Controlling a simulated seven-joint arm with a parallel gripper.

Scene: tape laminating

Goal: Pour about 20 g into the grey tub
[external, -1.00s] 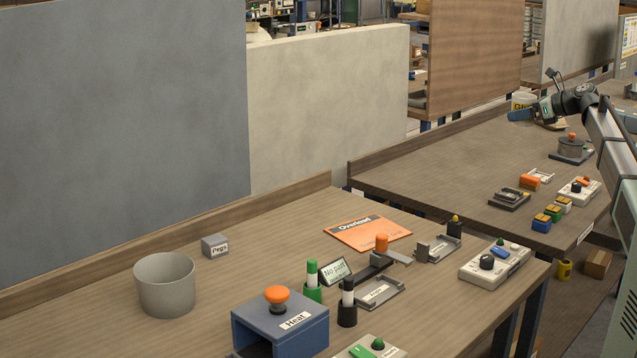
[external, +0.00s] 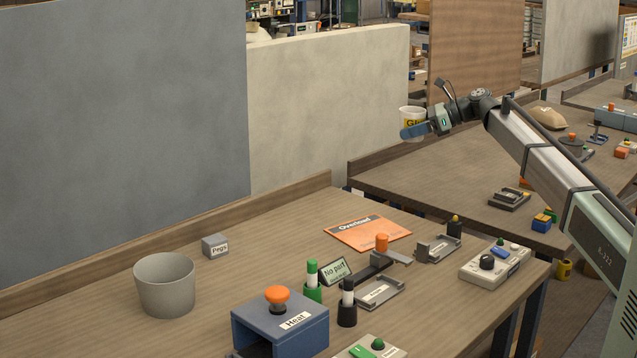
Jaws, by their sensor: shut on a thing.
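The grey tub (external: 165,287) stands upright at the left of the near bench; its inside floor is hidden. My gripper (external: 415,130) is up in the air beyond the back right of the near bench, far to the right of the tub. It is shut on a white cup (external: 408,113) with a yellow label whose letters are partly covered by a blue finger. The cup looks upright. What is in it cannot be seen.
A grey Pegs block (external: 215,246) sits behind the tub. A blue Heat box (external: 280,322) with an orange knob stands to its right. An orange Overload sheet (external: 367,233) lies flat. A control box (external: 495,264) is near the right edge. Bench around the tub is clear.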

